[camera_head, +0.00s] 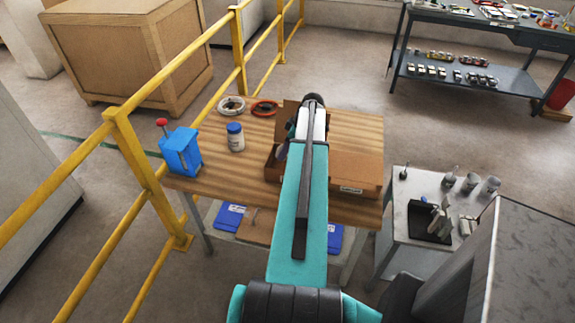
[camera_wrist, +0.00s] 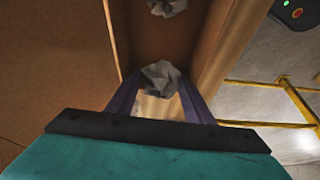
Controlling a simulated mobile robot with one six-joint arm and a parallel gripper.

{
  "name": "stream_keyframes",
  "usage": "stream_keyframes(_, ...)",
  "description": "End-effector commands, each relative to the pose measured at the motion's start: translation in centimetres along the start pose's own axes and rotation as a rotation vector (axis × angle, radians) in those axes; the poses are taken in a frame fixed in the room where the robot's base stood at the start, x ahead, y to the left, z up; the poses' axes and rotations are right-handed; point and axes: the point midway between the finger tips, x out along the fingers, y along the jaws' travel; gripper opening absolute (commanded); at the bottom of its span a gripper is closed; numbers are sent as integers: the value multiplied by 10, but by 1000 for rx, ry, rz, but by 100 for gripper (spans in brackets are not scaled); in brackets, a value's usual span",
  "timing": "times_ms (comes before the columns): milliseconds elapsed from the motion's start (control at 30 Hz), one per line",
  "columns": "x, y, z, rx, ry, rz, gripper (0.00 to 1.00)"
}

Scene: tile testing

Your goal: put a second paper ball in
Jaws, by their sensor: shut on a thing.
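An open cardboard box (camera_head: 355,174) stands on the wooden table, partly hidden behind my arm in the head view. Its inside wall (camera_wrist: 228,45) shows in the wrist view. My gripper (camera_wrist: 160,80) is shut on a crumpled grey paper ball (camera_wrist: 161,75), held between its two dark purple fingers. The held ball is over the box opening or inside it; its height above the box floor cannot be told. Another grey paper ball (camera_wrist: 166,6) lies in the box farther on, cut off by the top edge. My arm hides the gripper's fingertips in the head view.
On the wooden table (camera_head: 210,180) stand a blue device with a red knob (camera_head: 181,150) and a white jar with a blue lid (camera_head: 235,137). A yellow railing (camera_head: 135,150) runs along the left; a small grey table (camera_head: 400,210) stands right.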

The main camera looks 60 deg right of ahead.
Motion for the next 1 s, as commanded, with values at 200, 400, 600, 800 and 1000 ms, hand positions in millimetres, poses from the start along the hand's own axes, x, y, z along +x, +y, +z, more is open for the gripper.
stream_keyframes(200, 23, 1, 9, 1, 0, -1, 26)
stream_keyframes(400, 38, 1, 15, 0, 0, 0, 26)
stream_keyframes(600, 41, 1, 17, -1, 0, 0, 26)
stream_keyframes(800, 41, 1, 17, -1, 0, 0, 26)
stream_keyframes(1000, 50, 1, 20, 0, 0, -1, 26)
